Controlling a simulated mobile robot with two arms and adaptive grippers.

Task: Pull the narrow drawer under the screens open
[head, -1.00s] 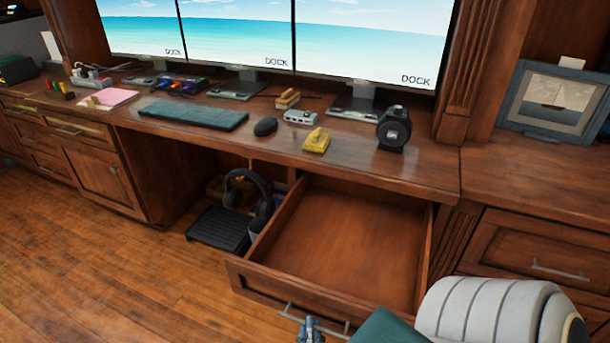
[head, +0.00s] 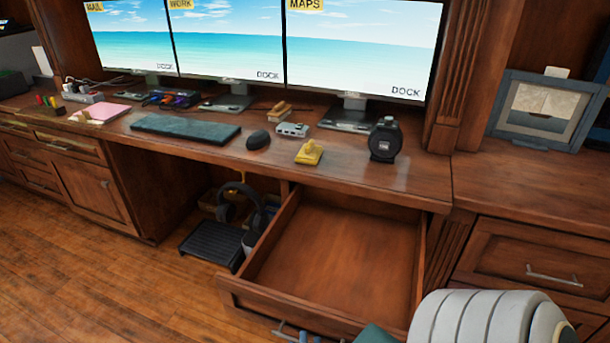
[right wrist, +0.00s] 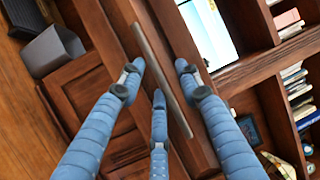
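The narrow drawer (head: 335,245) under the screens (head: 228,50) stands pulled far out, and its inside is empty. My right gripper (head: 297,337) is at the bottom edge of the head view, by the drawer front and largely cut off. In the right wrist view its blue fingers (right wrist: 160,80) are spread apart on both sides of the drawer's bar handle (right wrist: 162,78). I see a gap between the fingers and the bar, so the gripper looks open. My left gripper is not in view.
The desk top (head: 350,172) above holds a keyboard (head: 186,129), a yellow stapler-like item (head: 309,153) and a black round device (head: 384,140). Headphones (head: 240,205) and a dark footrest (head: 212,243) are under the desk, left of the drawer. The wooden floor (head: 90,275) at left is clear.

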